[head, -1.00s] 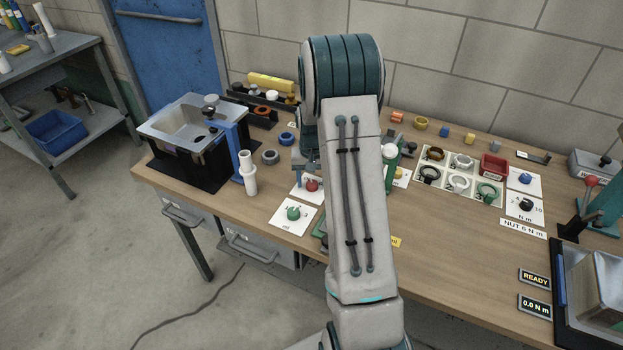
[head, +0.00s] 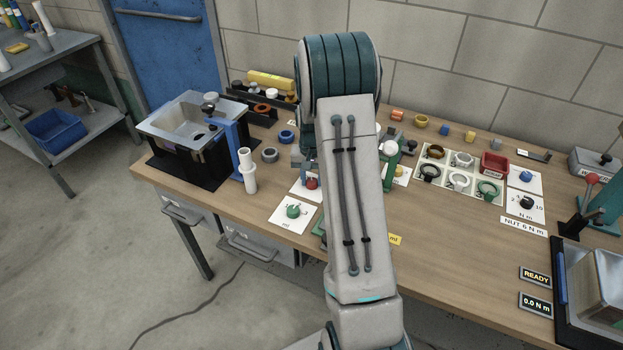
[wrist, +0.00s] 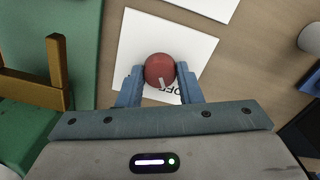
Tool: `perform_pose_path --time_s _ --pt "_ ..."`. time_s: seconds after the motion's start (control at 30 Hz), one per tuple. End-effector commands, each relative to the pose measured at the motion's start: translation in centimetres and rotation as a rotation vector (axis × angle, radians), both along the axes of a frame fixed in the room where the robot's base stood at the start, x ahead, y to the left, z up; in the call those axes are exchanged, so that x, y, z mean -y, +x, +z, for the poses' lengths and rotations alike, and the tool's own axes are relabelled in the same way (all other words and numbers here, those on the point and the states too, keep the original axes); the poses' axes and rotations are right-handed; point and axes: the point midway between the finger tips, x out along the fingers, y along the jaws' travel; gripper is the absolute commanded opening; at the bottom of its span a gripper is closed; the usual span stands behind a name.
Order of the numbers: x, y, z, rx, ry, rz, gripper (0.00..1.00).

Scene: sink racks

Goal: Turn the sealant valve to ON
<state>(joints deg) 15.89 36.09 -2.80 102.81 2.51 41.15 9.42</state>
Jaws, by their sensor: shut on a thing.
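A round red valve knob (wrist: 160,70) sits on a white plate (wrist: 192,45) in the wrist view. A pale mark on the knob points toward the partly covered letters "OFF" on the plate. The two blue fingers of my gripper (wrist: 160,78) are on either side of the knob, shut on it. The knob also shows in the head view (head: 312,183), left of my arm. My arm hides much of the gripper there. I cannot read a sealant label on the plate.
A green knob on a white card (head: 293,212) stands front left of the red one. A white cylinder (head: 247,172) and a sink unit (head: 190,135) are further left. A green block (wrist: 75,50) lies left of the fingers. A ring tray (head: 460,175) is right of my arm.

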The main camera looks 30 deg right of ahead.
Motion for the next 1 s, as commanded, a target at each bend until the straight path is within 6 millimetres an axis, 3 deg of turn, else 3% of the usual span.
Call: perform_pose_path --time_s 1.0 --pt "0.10 -0.13 0.09 -0.001 -0.002 -0.929 0.09"
